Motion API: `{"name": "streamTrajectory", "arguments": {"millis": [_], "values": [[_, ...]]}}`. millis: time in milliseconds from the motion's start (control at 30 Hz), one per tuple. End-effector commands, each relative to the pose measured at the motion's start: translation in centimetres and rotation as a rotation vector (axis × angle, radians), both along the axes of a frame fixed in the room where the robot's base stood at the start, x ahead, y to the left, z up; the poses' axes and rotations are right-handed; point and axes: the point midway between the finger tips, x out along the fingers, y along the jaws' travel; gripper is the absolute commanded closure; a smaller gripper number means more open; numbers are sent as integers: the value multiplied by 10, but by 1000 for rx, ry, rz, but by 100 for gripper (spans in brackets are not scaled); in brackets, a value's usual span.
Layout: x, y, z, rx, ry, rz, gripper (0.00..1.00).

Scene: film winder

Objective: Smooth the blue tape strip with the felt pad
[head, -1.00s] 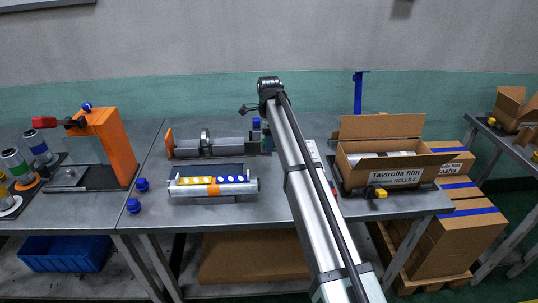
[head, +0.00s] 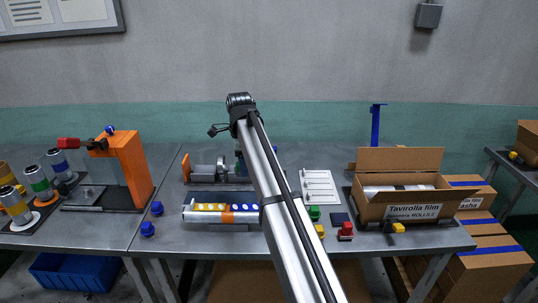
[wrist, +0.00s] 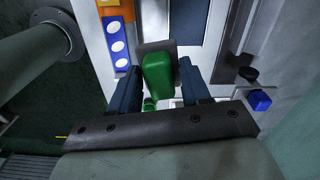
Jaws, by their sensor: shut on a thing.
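In the wrist view, my gripper (wrist: 159,68) is shut on a green handle (wrist: 158,82). A dark grey block, apparently the felt pad (wrist: 155,47), sits at the handle's far end. A blue strip with white ovals (wrist: 117,45) lies just left of the pad, with an orange band (wrist: 108,6) above it. Whether the pad touches the surface below cannot be told. In the head view the blue strip (head: 247,208) lies on the right part of a silver roll (head: 195,216), partly behind my arm. My gripper is hidden there.
The winder (head: 205,172) stands behind the roll. Blue knobs (head: 148,229) lie to the left, near an orange stand (head: 130,160). Right of my arm are a green block (head: 314,212), a red block (head: 345,230), a white sheet (head: 319,187) and an open carton (head: 400,205).

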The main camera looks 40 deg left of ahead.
Motion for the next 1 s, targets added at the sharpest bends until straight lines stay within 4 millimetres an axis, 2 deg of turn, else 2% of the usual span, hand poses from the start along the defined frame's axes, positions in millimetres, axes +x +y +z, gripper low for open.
{"name": "streamTrajectory", "arguments": {"millis": [33, 100, 200, 267, 333, 667, 1000], "values": [[-20, -3, -4, -1, 1, 18, 83], [-41, -5, -8, -1, 1, 34, 83], [-65, -12, -13, -1, 1, 35, 83], [-73, -23, -17, -1, 1, 12, 83], [-76, -35, -21, 1, 0, -38, 83], [-75, -32, -21, 5, -2, -165, 83], [-75, -32, -38, 3, -1, -166, 83]]}}
